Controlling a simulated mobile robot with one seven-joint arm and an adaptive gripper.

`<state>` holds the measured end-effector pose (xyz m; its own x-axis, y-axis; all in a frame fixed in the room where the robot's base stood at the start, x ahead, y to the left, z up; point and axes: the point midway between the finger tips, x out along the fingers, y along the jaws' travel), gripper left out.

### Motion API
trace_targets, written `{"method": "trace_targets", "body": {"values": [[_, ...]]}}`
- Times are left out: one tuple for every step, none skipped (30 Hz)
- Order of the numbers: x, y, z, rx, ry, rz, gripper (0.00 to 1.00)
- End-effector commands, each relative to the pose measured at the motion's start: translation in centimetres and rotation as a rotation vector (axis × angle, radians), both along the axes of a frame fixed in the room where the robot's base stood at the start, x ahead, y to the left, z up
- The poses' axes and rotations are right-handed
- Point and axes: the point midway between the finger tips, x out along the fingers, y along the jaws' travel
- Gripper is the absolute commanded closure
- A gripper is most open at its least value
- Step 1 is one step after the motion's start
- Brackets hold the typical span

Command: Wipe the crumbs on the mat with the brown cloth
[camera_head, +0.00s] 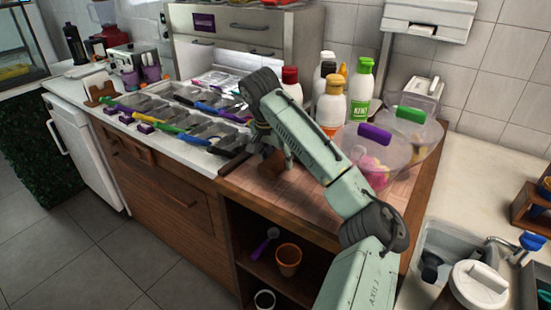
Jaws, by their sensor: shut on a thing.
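My gripper (264,150) is at the far end of my arm, low over the left part of the brown counter section. It is small and partly hidden by my own arm. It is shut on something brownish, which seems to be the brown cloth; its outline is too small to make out. A pinkish-brown mat-like surface with a faint grid (243,182) lies beneath and in front of the gripper. Part of this surface is behind my arm. I cannot make out any crumbs on it at this size.
Several sauce bottles (332,104) stand behind my arm. Clear-lidded bowls with a purple handle (375,134) and a green handle (411,114) are to the right. Topping trays with coloured utensils (185,110) lie to the left. A sink (450,245) is at the right.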

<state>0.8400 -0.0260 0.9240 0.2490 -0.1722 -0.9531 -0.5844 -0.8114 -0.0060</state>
Motion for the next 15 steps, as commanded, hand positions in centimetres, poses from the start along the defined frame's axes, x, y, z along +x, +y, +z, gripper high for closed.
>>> {"method": "trace_targets", "body": {"values": [[0.5,-0.4,0.4,-0.001,-0.02,-0.009,0.95],[0.5,-0.4,0.4,-0.001,-0.022,-0.009,0.95],[0.5,-0.4,0.4,0.0,-0.022,-0.01,0.95],[0.5,-0.5,0.4,0.0,-0.022,-0.01,0.95],[0.5,-0.5,0.5,-0.001,-0.023,-0.01,0.95],[0.5,-0.5,0.7,-0.001,-0.023,-0.011,0.95],[0.6,-0.5,1.0,-0.001,-0.024,-0.011,0.95],[0.6,-0.5,1.2,0.0,-0.024,-0.011,0.95],[0.6,-0.5,1.7,-0.001,-0.025,-0.011,0.95],[0.6,-0.6,2.0,-0.001,-0.026,-0.012,0.95],[0.6,-0.6,2.4,-0.001,-0.026,-0.012,0.95],[0.6,-0.6,2.8,-0.001,-0.026,-0.013,0.95],[0.6,-0.6,3.2,-0.001,-0.028,-0.013,0.95],[0.6,-0.6,3.5,-0.001,-0.027,-0.013,0.95],[0.5,-0.6,3.8,-0.002,-0.026,-0.013,0.95]]}}
